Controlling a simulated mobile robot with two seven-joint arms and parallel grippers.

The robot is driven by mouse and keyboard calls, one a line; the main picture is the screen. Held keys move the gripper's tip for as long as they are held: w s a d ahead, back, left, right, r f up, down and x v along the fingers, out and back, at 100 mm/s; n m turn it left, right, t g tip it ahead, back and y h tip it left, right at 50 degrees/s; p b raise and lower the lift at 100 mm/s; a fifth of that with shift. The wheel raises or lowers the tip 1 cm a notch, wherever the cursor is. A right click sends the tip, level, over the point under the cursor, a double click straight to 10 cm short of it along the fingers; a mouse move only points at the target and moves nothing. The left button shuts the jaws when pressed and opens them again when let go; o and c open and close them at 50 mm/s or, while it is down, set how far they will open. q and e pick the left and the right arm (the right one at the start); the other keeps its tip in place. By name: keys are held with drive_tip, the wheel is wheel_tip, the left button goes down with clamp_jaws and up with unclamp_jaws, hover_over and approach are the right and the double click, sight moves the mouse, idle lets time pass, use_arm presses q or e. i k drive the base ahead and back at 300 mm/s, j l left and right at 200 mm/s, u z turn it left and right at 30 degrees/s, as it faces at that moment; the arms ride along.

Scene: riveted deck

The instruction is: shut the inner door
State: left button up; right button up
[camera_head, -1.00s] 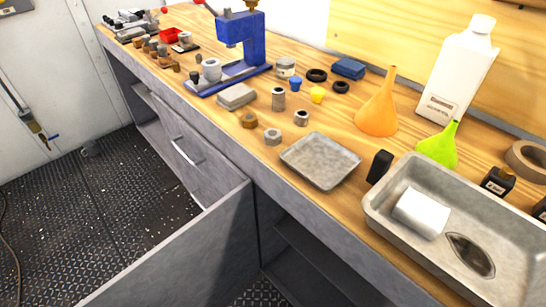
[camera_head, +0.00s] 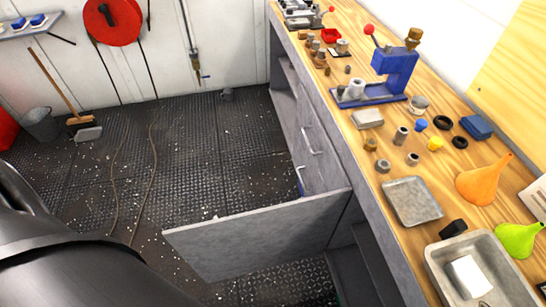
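A grey cabinet door (camera_head: 262,238) stands open, sticking out from the front of the workbench (camera_head: 340,140) over the floor. Its right edge meets the bench front and its free edge points left. An open compartment (camera_head: 355,270) with a shelf shows to the right of the door. Whether this is the inner door I cannot tell for sure. Neither of my grippers shows. A dark rounded part of mine fills the lower left corner.
Drawers with handles (camera_head: 309,142) lie beyond the door. The bench top carries a blue press (camera_head: 390,75), a metal tray (camera_head: 411,201), funnels and a basin. A bucket (camera_head: 41,124) and broom stand at the back left. Cables cross the otherwise open deck floor.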

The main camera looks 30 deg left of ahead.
sight(237, 245)
drive_tip(key=k+l+z, duration=0.1)
drive_tip(key=k+z, duration=0.15)
drive_tip(key=k, duration=0.25)
drive_tip(key=k+l+z, duration=0.25)
drive_tip(key=k, duration=0.3)
drive_tip(key=j+z, duration=0.1)
drive_tip(key=z, duration=0.3)
drive_tip(key=j+z, duration=0.1)
drive_tip(key=z, duration=0.3)
drive_tip(key=j+z, duration=0.15)
drive_tip(key=z, duration=0.25)
drive_tip(key=j+z, duration=0.1)
drive_tip(key=z, duration=0.25)
drive_tip(key=k+j, duration=0.2)
drive_tip(key=j, duration=0.2)
drive_tip(key=k+j, duration=0.2)
drive_tip(key=j, duration=0.25)
drive_tip(key=k+j, duration=0.15)
drive_tip(key=j, duration=0.25)
drive_tip(key=k+j, duration=0.2)
drive_tip(key=j, duration=0.25)
drive_tip(key=k+j, duration=0.2)
drive_tip(key=j, duration=0.2)
drive_tip(key=k+j+z, duration=0.1)
drive_tip(key=j, duration=0.35)
drive_tip(key=k+j, duration=0.5)
drive_tip(key=j, duration=0.3)
